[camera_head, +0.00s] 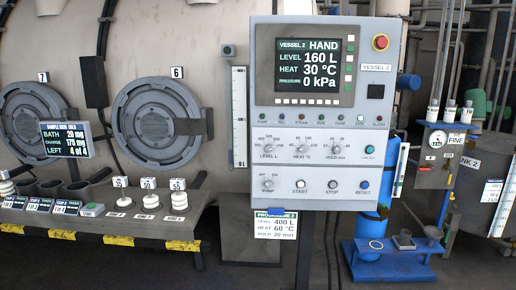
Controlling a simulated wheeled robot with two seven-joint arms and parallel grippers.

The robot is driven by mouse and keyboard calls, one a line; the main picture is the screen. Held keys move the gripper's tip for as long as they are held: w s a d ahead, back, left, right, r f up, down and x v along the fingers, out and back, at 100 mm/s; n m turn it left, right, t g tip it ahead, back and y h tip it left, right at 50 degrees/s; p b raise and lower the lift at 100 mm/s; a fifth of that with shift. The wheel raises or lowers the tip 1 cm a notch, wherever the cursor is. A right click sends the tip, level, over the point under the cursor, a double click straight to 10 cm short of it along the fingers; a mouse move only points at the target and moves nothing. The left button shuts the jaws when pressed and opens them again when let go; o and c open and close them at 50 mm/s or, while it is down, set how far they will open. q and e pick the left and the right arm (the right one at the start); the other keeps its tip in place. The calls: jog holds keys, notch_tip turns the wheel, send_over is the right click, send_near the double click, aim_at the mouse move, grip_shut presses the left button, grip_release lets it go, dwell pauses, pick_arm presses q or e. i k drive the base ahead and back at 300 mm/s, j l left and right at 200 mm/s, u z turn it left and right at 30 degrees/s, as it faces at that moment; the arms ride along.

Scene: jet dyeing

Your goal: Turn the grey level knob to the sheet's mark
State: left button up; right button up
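The grey level knob (269,148) is the left one of three knobs in a row on the grey control panel (385,90). Its scale numbers and pointer are too small to read surely. The programme sheet (276,225) hangs below the panel and reads LEVEL 400 L, HEAT 60 °C, HOLD 20 min. The panel's screen (308,65) reads VESSEL 2 HAND, LEVEL 160 L, HEAT 30 °C, PRESSURE 0 kPa. Neither of my grippers is in view.
The heat knob (302,148) and hold knob (337,149) sit right of the level knob; another knob (268,184) is below it. A red emergency button (381,42) is at upper right. A bench (150,228) with cups stands left, a blue stand (390,262) right.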

aim_at(269, 147)
jog(key=i+l+u, duration=0.4)
jog(key=i+l, duration=0.15)
jog(key=i+l+u, duration=0.2)
jog(key=l, duration=0.25)
jog(key=i+l+u, duration=0.2)
jog(key=l, duration=0.15)
jog(key=i+l+u, duration=0.2)
jog(key=l, duration=0.25)
